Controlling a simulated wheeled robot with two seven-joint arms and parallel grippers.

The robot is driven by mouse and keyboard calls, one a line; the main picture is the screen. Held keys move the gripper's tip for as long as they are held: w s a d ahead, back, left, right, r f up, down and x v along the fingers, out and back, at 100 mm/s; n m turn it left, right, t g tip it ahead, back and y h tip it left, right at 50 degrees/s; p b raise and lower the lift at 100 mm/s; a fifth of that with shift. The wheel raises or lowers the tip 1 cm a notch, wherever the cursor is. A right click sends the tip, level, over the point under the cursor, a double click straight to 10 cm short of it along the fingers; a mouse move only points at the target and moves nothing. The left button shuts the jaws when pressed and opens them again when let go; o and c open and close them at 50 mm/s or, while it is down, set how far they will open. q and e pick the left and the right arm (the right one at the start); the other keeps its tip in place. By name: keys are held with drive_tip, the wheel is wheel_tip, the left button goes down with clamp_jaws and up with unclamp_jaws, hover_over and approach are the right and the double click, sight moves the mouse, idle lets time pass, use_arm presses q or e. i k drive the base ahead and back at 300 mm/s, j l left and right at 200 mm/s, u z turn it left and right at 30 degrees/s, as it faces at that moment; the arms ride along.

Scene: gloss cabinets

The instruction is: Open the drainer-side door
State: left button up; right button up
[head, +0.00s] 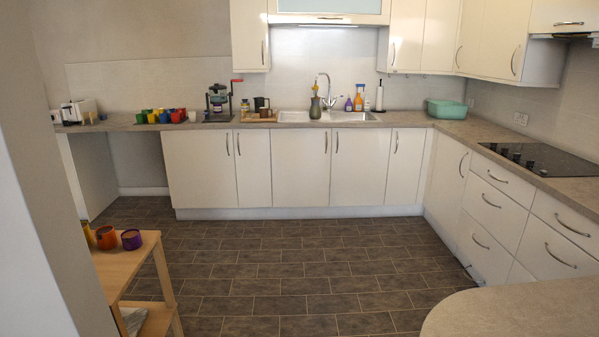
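Which half is the bowl and which the drainer is hard to tell at this distance. Below it are two glossy cream doors, a left door (298,170) and a right door (360,172). Both look shut. Their upright bar handles sit close together near the top of the seam between them, the left handle (326,143) and the right handle (337,143). Neither of my grippers shows in the head view.
Dark tiled floor (290,265) lies clear before the back cabinets. A wooden stand (135,258) with several coloured cups is at the lower left. A rounded worktop end (520,310) juts in at lower right. Drawers (495,215) line the right side.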

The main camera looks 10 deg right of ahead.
sight(301, 157)
drive_tip(key=u, duration=0.45)
drive_tip(key=i+u, duration=0.1)
drive_tip(key=u, duration=0.3)
drive_tip(key=i+u, duration=0.1)
drive_tip(key=u, duration=0.75)
drive_tip(key=i+u, duration=0.1)
drive_tip(key=u, duration=0.8)
drive_tip(key=i+l+u, duration=0.1)
drive_tip(key=u, duration=0.3)
drive_tip(key=l, duration=0.7)
drive_tip(key=l+z, duration=0.25)
drive_tip(key=l, duration=0.35)
drive_tip(key=l+z, duration=0.25)
drive_tip(key=l, duration=1.05)
drive_tip(key=k+l+u, duration=0.1)
drive_tip(key=l, duration=0.6)
drive_tip(key=k+l, duration=0.1)
drive_tip(key=l, duration=0.65)
drive_tip(key=i+l+u, duration=0.1)
drive_tip(key=l, duration=2.9)
drive_tip(key=i+u, duration=0.05)
drive_tip(key=i, duration=0.05)
